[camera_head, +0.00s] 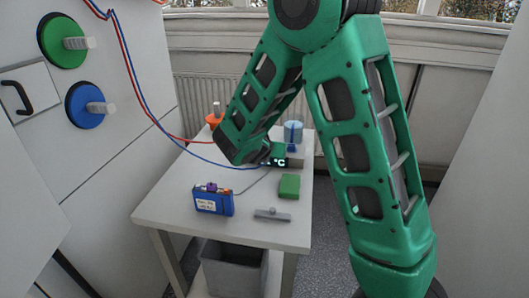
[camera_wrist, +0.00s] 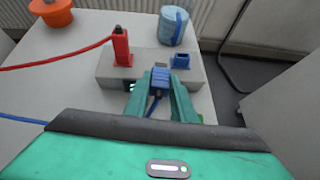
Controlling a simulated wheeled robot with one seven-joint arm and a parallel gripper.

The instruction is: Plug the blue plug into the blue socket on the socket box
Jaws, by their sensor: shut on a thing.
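My gripper (camera_wrist: 160,88) is shut on the blue plug (camera_wrist: 160,79), seen between the green fingers in the wrist view. A blue cable (camera_wrist: 154,104) hangs from the plug between the fingers. The grey socket box (camera_wrist: 108,72) lies just beyond the fingertips. Its blue socket (camera_wrist: 181,61) is on top, beyond and slightly right of the plug, apart from it. A red plug (camera_wrist: 121,46) stands upright at the box's left part with a red cable. In the head view the box (camera_head: 297,161) is partly hidden by my arm, and the blue plug cannot be made out.
A blue-grey cylinder (camera_wrist: 173,25) stands behind the box and an orange pot (camera_wrist: 51,12) at far left. On the table (camera_head: 165,208) are a blue device (camera_head: 213,204), a green block (camera_head: 289,187) and a grey handled piece (camera_head: 272,215). Red and blue cables cross from the left.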

